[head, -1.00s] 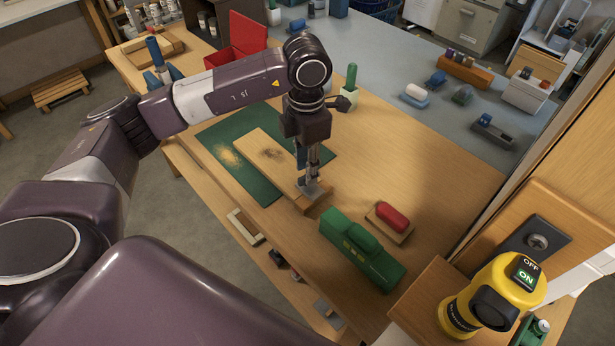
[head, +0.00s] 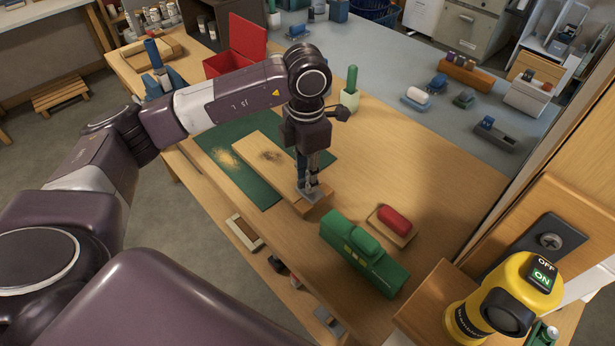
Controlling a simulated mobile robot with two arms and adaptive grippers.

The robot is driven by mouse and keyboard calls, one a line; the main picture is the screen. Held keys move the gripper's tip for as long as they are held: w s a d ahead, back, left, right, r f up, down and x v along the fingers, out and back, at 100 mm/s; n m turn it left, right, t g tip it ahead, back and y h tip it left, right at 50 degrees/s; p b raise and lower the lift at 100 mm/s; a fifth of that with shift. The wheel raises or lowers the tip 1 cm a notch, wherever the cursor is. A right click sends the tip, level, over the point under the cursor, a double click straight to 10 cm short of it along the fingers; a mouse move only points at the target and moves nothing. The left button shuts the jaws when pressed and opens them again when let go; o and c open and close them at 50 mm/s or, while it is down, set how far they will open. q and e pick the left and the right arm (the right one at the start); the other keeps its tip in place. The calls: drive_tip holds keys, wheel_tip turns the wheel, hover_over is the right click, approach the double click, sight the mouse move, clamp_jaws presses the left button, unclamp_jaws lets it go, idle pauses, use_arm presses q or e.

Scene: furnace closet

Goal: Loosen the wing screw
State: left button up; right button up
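My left gripper (head: 311,192) points straight down at the near end of a pale wooden board (head: 252,160) on the bench. Its fingertips are at a small grey metal piece (head: 316,194) on the board's end. They look close together, but I cannot tell whether they grip it. A wing screw is not clearly distinguishable; the gripper may hide it. A round screw-like head (head: 550,241) shows on a dark plate at the right. My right gripper is not in view.
A green mat (head: 262,192) lies under the board. A green case (head: 350,262) and a red-topped block (head: 392,220) lie nearby. A yellow device (head: 475,322) marked OFF and ON stands at lower right. A red box (head: 231,68) stands behind my arm. The bench's right middle is clear.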

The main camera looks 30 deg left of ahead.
use_arm(q)
wheel_tip(320, 180, up, 7)
drive_tip(key=p, duration=0.4)
drive_tip(key=shift+r, duration=0.1)
idle(0.4)
